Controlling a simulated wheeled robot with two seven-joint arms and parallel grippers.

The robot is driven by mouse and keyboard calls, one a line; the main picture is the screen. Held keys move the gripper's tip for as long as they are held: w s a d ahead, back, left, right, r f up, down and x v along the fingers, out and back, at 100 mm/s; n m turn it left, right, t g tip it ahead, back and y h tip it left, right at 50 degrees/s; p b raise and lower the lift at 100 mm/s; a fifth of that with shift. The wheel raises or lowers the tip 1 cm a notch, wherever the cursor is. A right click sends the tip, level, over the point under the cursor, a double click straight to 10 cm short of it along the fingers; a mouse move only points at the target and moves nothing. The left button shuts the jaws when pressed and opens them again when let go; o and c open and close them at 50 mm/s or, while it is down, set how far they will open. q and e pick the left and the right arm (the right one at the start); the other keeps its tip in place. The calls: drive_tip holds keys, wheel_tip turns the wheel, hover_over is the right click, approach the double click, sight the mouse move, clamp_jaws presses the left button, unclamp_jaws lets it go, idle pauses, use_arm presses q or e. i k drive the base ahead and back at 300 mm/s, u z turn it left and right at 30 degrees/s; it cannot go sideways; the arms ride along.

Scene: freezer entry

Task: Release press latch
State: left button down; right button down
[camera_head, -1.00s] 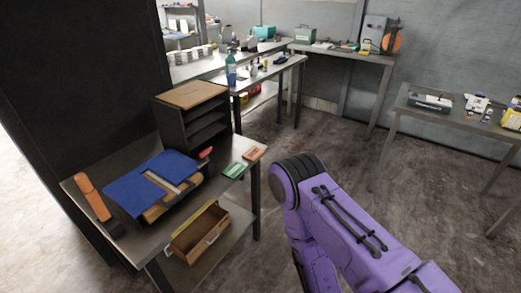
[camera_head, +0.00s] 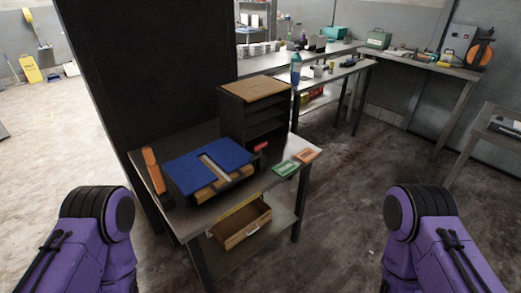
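A metal table (camera_head: 185,219) stands in front of me. On it lies a flat blue piece (camera_head: 190,168) with a pale slot in it, resting on a wooden base (camera_head: 215,193). An upright orange handle-like piece (camera_head: 151,165) stands at the table's left end. A small red piece (camera_head: 261,146) shows to the right of the blue piece. I cannot tell which part is the press latch. Purple links of both my arms show at the bottom left and bottom right. Neither gripper is in view.
A dark shelf unit (camera_head: 255,115) stands at the table's back. Green (camera_head: 286,168) and orange (camera_head: 307,156) cards lie at its right end. A black wall panel (camera_head: 150,70) rises behind. Floor is clear at right.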

sight(259, 147)
drive_tip(key=k, duration=0.6)
drive_tip(key=z, duration=0.65)
drive_tip(key=i, duration=0.9)
drive_tip(key=u, duration=0.6)
drive_tip(key=i, duration=0.6)
drive_tip(key=u, duration=0.75)
